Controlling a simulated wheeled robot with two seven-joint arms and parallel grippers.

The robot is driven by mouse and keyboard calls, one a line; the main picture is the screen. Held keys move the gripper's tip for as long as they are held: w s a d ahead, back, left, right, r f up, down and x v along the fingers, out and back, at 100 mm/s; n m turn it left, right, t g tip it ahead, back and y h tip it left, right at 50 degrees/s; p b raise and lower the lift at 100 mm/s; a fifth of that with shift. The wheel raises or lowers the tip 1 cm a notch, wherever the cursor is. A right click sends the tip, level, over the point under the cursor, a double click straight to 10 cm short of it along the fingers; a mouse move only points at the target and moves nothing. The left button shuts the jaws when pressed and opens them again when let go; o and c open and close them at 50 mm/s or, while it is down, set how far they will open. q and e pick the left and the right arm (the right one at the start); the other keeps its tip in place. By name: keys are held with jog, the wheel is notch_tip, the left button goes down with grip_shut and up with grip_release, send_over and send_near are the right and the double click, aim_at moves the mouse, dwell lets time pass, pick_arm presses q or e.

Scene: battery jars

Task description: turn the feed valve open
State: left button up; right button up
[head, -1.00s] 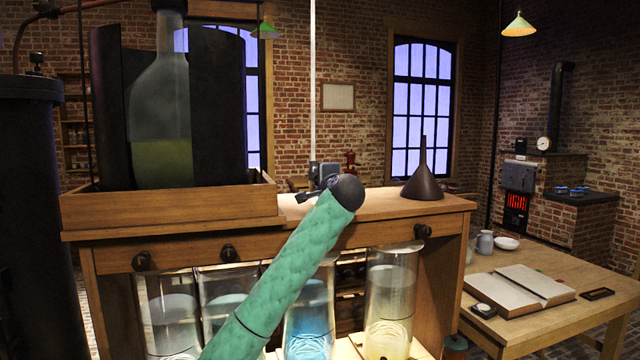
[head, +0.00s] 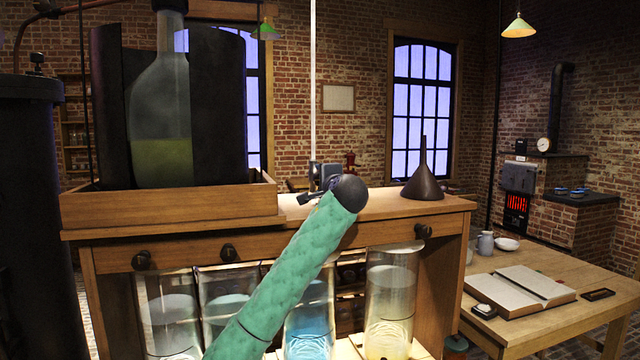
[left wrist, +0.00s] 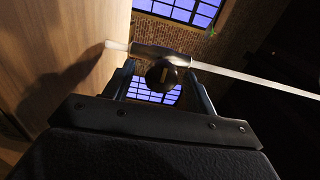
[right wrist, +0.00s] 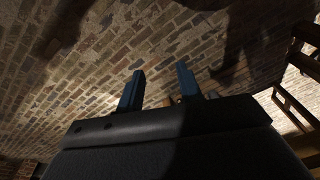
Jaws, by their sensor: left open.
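The feed valve (left wrist: 168,52) shows in the left wrist view as a dark crosspiece on a pale thin tube, with a round slotted knob facing me. My left gripper (left wrist: 160,73) is open, with one finger on each side of the knob. I see small gaps beside the knob, but cannot tell whether a finger touches. In the head view my left gripper (head: 318,180) is at the foot of the upright pale tube (head: 313,80), above the bench top; the valve is mostly hidden there. My right gripper (right wrist: 160,78) is open and empty above a brick floor.
A large flask (head: 160,110) stands in a wooden tray (head: 170,212) left of the tube. A dark funnel (head: 423,180) stands to the right on the bench (head: 385,201). Several glass jars (head: 390,290) stand below. A table (head: 545,315) with an open book is at right.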

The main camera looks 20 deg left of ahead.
pick_arm(q)
jog(key=b+v, duration=0.1)
jog(key=v, duration=0.5)
jog(key=shift+s+d+b, duration=0.1)
jog(key=shift+s+b, duration=0.05)
jog(key=shift+b, duration=0.2)
pick_arm(e)
notch_tip(320, 180, up, 9)
jog(key=s, duration=0.1)
jog(key=shift+s, duration=0.2)
